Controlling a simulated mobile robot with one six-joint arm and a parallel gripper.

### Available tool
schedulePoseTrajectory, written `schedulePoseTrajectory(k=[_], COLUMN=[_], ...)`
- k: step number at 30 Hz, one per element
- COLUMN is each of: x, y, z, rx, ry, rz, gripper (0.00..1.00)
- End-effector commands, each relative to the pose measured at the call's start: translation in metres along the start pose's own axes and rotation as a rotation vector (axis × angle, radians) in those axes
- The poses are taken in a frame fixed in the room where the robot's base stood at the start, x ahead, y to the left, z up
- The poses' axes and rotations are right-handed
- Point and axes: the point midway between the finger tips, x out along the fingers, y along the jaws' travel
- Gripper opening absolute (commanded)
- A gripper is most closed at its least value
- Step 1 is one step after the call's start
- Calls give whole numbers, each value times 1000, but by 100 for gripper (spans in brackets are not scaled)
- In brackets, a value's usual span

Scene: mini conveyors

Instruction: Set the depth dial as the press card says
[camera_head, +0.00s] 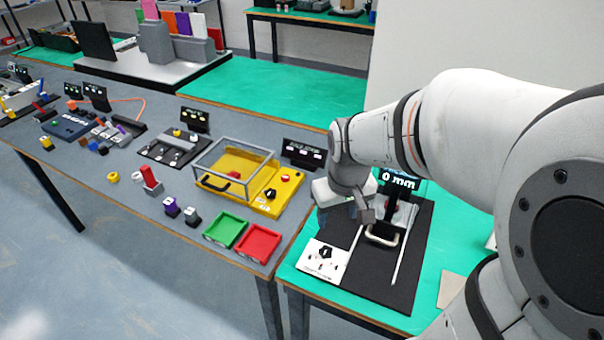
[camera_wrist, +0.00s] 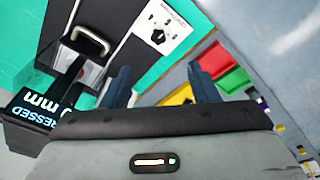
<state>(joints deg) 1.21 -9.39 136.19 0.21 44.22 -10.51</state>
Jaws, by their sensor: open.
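The depth dial (camera_head: 325,253) is a dark knob on a white panel (camera_head: 316,270) at the front left of the black press base. In the wrist view the dial (camera_wrist: 158,36) shows beyond my fingertips, with dark marks around it. The press display (camera_head: 399,181) reads "0 mm"; in the wrist view it (camera_wrist: 40,107) also shows "PRESSED". My gripper (camera_head: 366,214) is above the press base, behind and right of the dial. In the wrist view my gripper (camera_wrist: 158,68) has its fingers wide apart with nothing between them. I cannot make out a readable press card.
A pale U-shaped handle (camera_head: 385,237) stands on the press base (camera_head: 400,275), close to my gripper. A tan piece (camera_head: 452,288) lies at the right on the green table. Green (camera_head: 225,230) and red (camera_head: 258,243) trays and a yellow station (camera_head: 265,192) stand left.

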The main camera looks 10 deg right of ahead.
Motion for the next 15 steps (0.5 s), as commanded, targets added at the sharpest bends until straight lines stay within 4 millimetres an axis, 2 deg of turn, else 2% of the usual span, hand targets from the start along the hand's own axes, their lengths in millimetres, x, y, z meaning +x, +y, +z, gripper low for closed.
schedulePoseTrajectory(k=[1,6,10,15], x=[24,82,116,138], y=[1,6,8,9], z=[-9,-32,-42,-46], rx=[-23,-94,-131,-155], ry=[-34,-99,-131,-152], rz=[-6,-21,-31,-37], gripper=[54,54,54,54])
